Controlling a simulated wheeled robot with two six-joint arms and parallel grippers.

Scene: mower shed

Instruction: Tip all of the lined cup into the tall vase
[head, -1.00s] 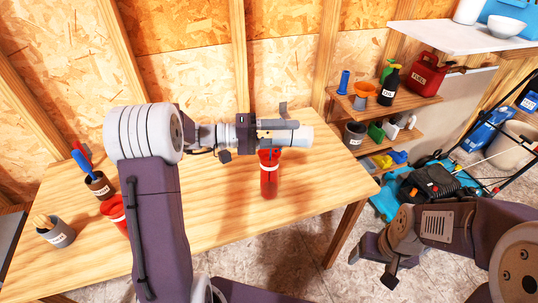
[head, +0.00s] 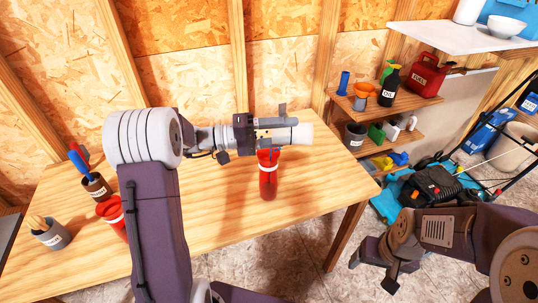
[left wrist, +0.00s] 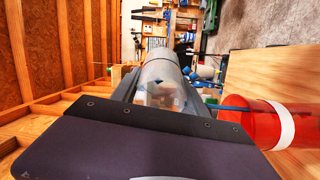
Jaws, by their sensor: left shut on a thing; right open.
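My left gripper (head: 275,136) is shut on a pale, see-through cup (head: 301,135), held lying nearly level above the table. In the left wrist view the cup (left wrist: 160,80) stretches away from the jaws, with some small pale and dark pieces visible inside. Whether it bears lines is too small to tell. A tall red see-through vase (head: 268,183) with a white band stands upright on the table, just below the gripper; its rim is partly hidden by the jaws. It also shows in the left wrist view (left wrist: 248,117). My right gripper (head: 376,264) is open and empty, away from the table.
At the table's left stand a second red banded vessel (head: 104,209), partly behind my arm, a brown pot (head: 97,188) with tools and a grey pot (head: 52,236). The wooden table (head: 225,228) is clear around the vase. Shelves (head: 375,112) and a mower (head: 435,182) are at right.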

